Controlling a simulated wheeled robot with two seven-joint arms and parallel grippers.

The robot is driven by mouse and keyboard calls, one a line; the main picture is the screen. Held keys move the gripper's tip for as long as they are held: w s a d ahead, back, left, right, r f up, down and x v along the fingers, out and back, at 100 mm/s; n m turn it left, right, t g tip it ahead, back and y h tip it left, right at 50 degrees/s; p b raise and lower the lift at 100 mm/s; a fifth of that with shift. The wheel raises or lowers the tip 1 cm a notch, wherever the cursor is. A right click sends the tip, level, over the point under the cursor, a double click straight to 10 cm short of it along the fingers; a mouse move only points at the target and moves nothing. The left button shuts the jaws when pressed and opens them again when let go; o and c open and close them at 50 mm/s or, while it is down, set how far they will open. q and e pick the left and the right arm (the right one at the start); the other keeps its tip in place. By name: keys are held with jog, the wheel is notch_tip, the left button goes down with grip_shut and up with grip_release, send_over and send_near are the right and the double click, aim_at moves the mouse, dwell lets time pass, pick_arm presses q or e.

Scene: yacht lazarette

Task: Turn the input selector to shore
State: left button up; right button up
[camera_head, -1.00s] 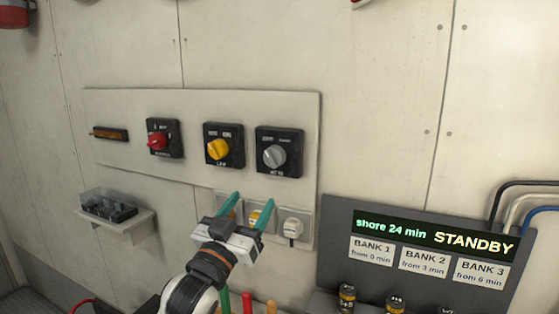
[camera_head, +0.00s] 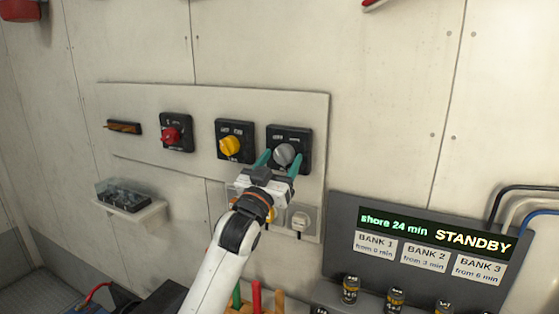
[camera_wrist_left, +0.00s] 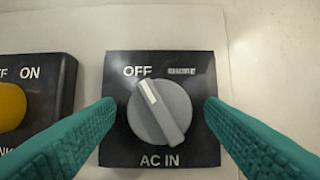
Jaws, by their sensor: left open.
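The input selector is a grey knob (camera_head: 284,154) on a black plate, the rightmost on the wall panel. In the left wrist view the grey knob (camera_wrist_left: 160,112) sits on a plate (camera_wrist_left: 120,152) marked "AC IN", with "OFF" at upper left and a blurred label at upper right. The knob's white line points up and left, toward "OFF". My left gripper (camera_head: 277,160) is open, its teal fingers on either side of the knob. In the left wrist view there is a gap between each finger and the knob. My right gripper is not in view.
A yellow knob (camera_head: 230,146) and a red knob (camera_head: 170,135) are left of the selector. White sockets (camera_head: 301,222) are below it. A grey console (camera_head: 345,235) reading "shore 24 min STANDBY" stands at lower right. A small shelf (camera_head: 140,215) juts out at left.

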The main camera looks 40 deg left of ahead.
pick_arm(q)
jog(key=shift+c, duration=0.7)
jog(key=c, duration=0.8)
jog(key=shift+c, duration=0.2)
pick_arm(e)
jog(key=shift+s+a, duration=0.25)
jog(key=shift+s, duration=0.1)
